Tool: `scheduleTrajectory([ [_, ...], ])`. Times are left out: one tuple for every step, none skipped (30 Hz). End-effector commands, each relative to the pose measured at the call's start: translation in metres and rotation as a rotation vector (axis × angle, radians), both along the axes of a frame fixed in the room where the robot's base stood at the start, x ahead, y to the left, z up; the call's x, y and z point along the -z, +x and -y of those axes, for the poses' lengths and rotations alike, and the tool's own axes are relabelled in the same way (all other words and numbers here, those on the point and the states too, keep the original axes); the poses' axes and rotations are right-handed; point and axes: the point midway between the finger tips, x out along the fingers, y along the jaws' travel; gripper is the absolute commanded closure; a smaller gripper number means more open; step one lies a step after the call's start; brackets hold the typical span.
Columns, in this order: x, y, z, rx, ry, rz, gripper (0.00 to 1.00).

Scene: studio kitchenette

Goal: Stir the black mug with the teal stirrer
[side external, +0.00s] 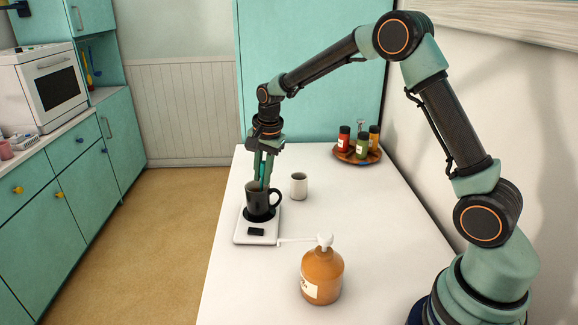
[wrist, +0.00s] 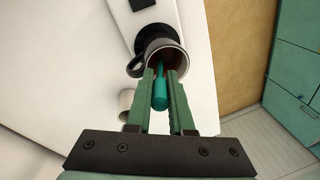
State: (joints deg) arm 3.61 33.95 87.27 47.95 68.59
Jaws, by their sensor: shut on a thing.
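The black mug (side external: 260,204) stands upright on a white plate-like device (side external: 257,237) with a dark round top and a small dark display. My gripper (side external: 265,175) points down just above the mug, its green fingers shut on the teal stirrer (wrist: 160,93). In the wrist view the black mug (wrist: 158,56) shows its open mouth, and the stirrer's lower end reaches inside it. The fingers (wrist: 162,80) sit at the mug's rim; whether they touch it I cannot tell. The stirrer's tip is hidden in the mug.
A white cup (side external: 299,186) stands right of and behind the mug. An orange bottle with a white pump (side external: 322,275) stands at the front. A round wooden tray (side external: 345,156) with several small bottles is at the back right. The right middle of the white table (side external: 385,225) is clear.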

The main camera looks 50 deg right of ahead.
Motion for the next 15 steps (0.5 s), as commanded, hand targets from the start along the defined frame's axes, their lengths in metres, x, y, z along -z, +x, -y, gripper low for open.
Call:
scheduleTrajectory([
  [-0.0002,-0.0009,-0.0011,0.000,0.000,0.000,1.00],
  [-0.0002,-0.0012,-0.0013,0.000,0.000,0.000,1.00],
  [-0.0002,-0.0012,-0.0014,0.000,0.000,0.001,1.00],
  [-0.0002,-0.0012,-0.0014,0.000,0.000,0.001,1.00],
  [-0.0002,-0.0012,-0.0014,0.000,0.000,0.001,1.00],
  [-0.0002,-0.0011,-0.0014,0.000,0.000,0.001,1.00],
  [-0.0002,-0.0011,-0.0014,0.000,0.000,0.001,1.00],
  [-0.0002,-0.0011,-0.0013,0.000,0.000,0.001,1.00],
  [-0.0003,-0.0011,-0.0013,0.000,0.000,0.001,1.00],
  [-0.0007,-0.0011,-0.0014,0.000,0.000,0.001,1.00],
  [-0.0015,-0.0011,-0.0013,0.000,0.000,0.001,1.00],
  [-0.0031,-0.0012,-0.0013,0.000,0.001,0.002,1.00],
  [-0.0049,-0.0015,-0.0014,0.000,0.000,0.003,1.00],
  [-0.0069,-0.0017,-0.0013,0.000,0.000,0.003,1.00],
  [-0.0096,-0.0022,-0.0014,0.000,0.001,0.003,1.00],
])
